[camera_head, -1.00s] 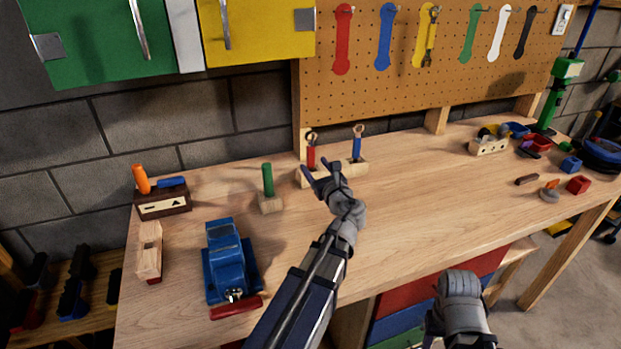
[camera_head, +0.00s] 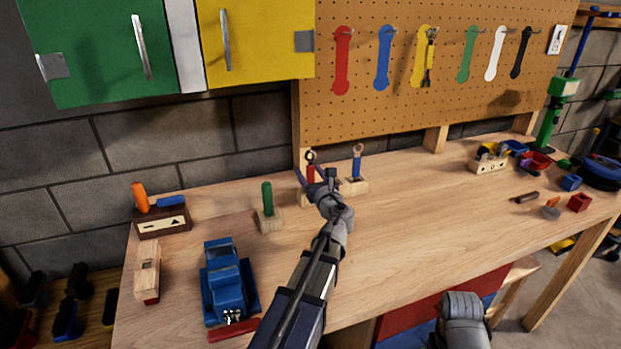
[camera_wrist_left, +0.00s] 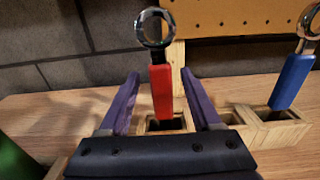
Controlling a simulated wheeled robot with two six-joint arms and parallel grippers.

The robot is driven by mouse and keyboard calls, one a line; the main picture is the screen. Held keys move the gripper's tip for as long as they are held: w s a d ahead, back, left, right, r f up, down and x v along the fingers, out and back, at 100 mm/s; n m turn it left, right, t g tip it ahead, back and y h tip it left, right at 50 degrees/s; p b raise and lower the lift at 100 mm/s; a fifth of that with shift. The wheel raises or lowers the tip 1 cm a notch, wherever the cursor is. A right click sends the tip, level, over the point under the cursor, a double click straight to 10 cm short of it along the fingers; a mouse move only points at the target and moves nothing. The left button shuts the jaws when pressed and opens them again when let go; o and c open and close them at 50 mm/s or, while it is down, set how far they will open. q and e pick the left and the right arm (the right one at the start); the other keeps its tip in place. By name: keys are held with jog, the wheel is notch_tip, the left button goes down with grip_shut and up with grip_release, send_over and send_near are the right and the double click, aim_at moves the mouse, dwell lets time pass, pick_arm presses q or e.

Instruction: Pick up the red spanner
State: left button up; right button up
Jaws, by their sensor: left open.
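The red spanner (camera_wrist_left: 160,88) stands upright in a slot of a wooden holder (camera_wrist_left: 188,122), its metal ring end on top. In the head view the red spanner (camera_head: 311,173) is partly hidden behind my left gripper (camera_head: 317,180). In the left wrist view my left gripper (camera_wrist_left: 160,100) is open, with one purple finger on each side of the red handle. I cannot tell whether either finger touches it. My right gripper (camera_head: 462,325) is at the bottom of the head view; its fingers are not clearly seen.
A blue spanner (camera_head: 357,163) stands in a slot just right of the red one. A green-handled tool (camera_head: 267,198) in a wooden block stands to the left.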

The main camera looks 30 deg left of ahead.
aim_at(310, 172)
pick_arm(q)
jog(key=x, duration=0.3)
jog(key=shift+w+r, duration=0.1)
jog(key=shift+d, duration=0.1)
grip_shut()
